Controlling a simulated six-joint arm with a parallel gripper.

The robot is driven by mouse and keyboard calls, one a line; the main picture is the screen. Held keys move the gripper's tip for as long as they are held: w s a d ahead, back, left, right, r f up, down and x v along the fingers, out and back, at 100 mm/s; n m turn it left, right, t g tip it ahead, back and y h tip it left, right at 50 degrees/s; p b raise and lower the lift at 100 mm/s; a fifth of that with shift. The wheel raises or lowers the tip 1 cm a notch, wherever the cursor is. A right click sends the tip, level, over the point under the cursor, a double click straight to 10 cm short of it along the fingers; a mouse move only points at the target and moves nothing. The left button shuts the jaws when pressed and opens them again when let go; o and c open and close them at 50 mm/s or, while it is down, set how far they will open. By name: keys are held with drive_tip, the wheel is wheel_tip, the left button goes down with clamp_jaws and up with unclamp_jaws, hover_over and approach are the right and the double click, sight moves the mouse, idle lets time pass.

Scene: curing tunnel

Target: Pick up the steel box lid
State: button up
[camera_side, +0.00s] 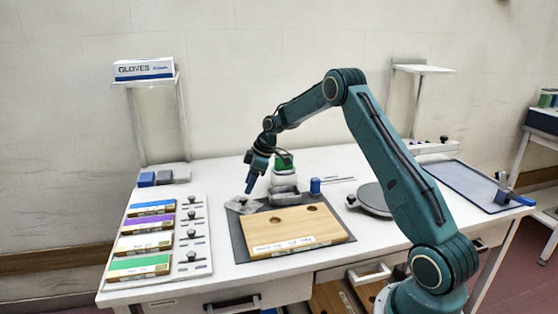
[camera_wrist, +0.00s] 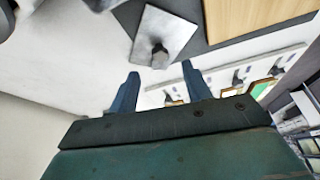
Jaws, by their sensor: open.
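The steel box lid (camera_side: 243,205) is a small grey square plate with a dark knob. It lies at the back left corner of a dark mat, partly over the white table. In the wrist view the lid (camera_wrist: 172,27) is near the top, with its knob toward the fingers. My gripper (camera_side: 249,186) is just above the lid in the side view, pointing down. In the wrist view my gripper (camera_wrist: 161,80) is open, with nothing between its two blue fingers. The fingertips look apart from the knob; the exact height gap is hard to tell.
A wooden board (camera_side: 295,230) with two holes lies on the dark mat (camera_side: 240,246). A green-and-white container (camera_side: 284,168) stands behind the lid. A rack of coloured blocks (camera_side: 153,207) is at left. A round grey plate (camera_side: 374,199) and a blue tray (camera_side: 478,186) are at right.

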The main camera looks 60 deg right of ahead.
sight(243, 198)
drive_tip(key=shift+w+a+f, duration=0.1)
drive_tip(key=shift+w+f, duration=0.05)
drive_tip(key=shift+f, duration=0.15)
drive_tip(key=shift+x, duration=2.55)
clamp_jaws()
drive_tip(key=shift+r, duration=0.1)
wheel_tip(243, 198, up, 20)
